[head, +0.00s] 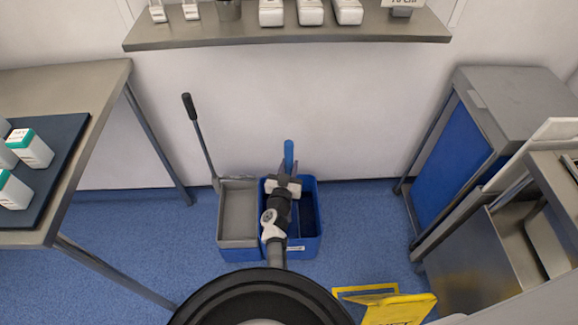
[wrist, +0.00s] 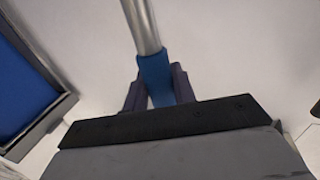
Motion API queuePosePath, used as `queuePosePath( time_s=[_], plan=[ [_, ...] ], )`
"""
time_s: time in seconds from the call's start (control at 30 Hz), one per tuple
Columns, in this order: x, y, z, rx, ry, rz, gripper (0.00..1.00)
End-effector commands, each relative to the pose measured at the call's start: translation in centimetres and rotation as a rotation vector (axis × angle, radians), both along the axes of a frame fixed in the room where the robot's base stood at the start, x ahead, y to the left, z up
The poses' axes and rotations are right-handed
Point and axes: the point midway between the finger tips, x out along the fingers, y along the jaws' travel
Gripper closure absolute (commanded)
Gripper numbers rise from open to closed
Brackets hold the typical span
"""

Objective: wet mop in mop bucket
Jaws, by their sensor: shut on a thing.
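The mop bucket shows in the head view against the back wall, with a blue tub (head: 308,232) and a grey box section (head: 238,212) at its left. My gripper (head: 289,168) is above the blue tub, at the end of my arm. It is shut on the mop's blue handle grip (head: 289,152). In the wrist view, my gripper's dark fingers (wrist: 157,88) sit on both sides of this grip (wrist: 155,72), and a metal pole (wrist: 142,25) runs on from it. The mop head is not visible; my arm covers part of the tub.
A lever with a black grip (head: 189,106) rises from the grey section. A metal shelf (head: 290,32) hangs above. A steel table (head: 95,80) stands left, a blue-sided cabinet (head: 455,165) and steel cart (head: 490,262) right. A yellow floor sign (head: 398,308) is at front right.

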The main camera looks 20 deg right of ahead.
Motion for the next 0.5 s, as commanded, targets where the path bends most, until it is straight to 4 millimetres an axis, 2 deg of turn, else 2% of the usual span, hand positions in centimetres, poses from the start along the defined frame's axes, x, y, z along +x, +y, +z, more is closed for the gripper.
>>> queuePosePath(
  time_s=[0.03, 0.5],
  plan=[
    [0.1, 0.0, 1.4, -0.002, -0.004, -0.001, 0.97],
    [0.1, 0.0, 6.2, -0.001, -0.004, -0.001, 0.97]
  ],
)
